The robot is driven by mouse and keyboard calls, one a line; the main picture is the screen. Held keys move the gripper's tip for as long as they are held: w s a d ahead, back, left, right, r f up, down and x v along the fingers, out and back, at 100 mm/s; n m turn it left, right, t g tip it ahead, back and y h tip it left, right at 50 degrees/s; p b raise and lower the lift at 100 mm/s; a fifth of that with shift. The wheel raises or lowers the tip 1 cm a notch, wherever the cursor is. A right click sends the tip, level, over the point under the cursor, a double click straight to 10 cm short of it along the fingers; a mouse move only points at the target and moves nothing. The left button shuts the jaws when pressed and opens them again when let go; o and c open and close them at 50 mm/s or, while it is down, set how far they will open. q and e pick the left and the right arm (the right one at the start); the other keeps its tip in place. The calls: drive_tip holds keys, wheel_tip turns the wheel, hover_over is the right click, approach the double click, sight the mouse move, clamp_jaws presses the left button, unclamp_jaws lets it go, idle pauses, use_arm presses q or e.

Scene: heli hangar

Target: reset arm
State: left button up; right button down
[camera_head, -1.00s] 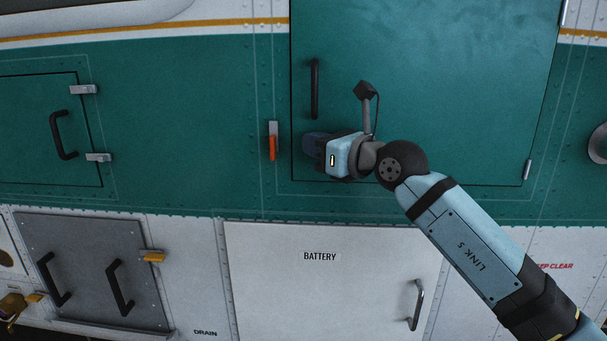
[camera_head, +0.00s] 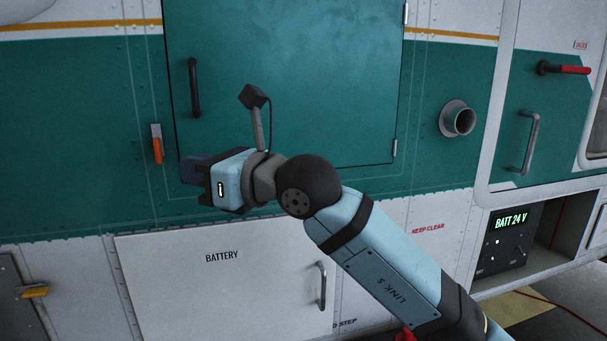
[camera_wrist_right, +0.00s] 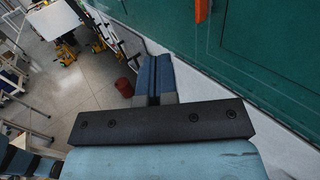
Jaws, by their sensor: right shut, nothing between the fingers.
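My right arm comes in from the lower right in the head view. Its gripper (camera_head: 192,170) is in front of the green panel, below the black handle of the large green door (camera_head: 290,80) and right of the orange latch. It is shut and empty. In the right wrist view the two blue-grey fingers (camera_wrist_right: 153,82) lie together with nothing between them. My left gripper is not in view.
The white BATTERY door (camera_head: 215,285) is below the gripper. A round port (camera_head: 458,119), a red lever (camera_head: 572,70) and a lit BATT 24 V unit (camera_head: 508,238) are at the right. The wrist view shows open floor (camera_wrist_right: 75,90) with a red bin (camera_wrist_right: 124,87).

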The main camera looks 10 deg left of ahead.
drive_tip(key=w+d+f+m+t+h+p, duration=0.3)
drive_tip(key=d+f+m+t, duration=0.4)
drive_tip(key=d+f+m, duration=0.85)
drive_tip(key=d+f+m+t+h+p, duration=0.35)
drive_tip(key=d+f+m+t, duration=0.6)
drive_tip(key=m, duration=1.05)
drive_tip(key=s+d+f+m+g+h+p, duration=0.2)
drive_tip(key=s+d+f+m+g+h, duration=0.2)
drive_tip(key=s+f, duration=0.7)
drive_tip(key=s+d+f+m+g+h+p, duration=0.2)
drive_tip(key=s+d+f+m+g+h, duration=0.2)
drive_tip(key=s+d+f+m, duration=0.4)
drive_tip(key=s+d+f+g, duration=0.1)
drive_tip(key=s+d+f, duration=0.1)
drive_tip(key=d+f, duration=0.2)
drive_tip(key=shift+s+d+f+m, duration=0.3)
drive_tip(key=shift+s+f+m, duration=0.1)
drive_tip(key=shift+f, duration=0.5)
drive_tip(key=shift+g, duration=0.25)
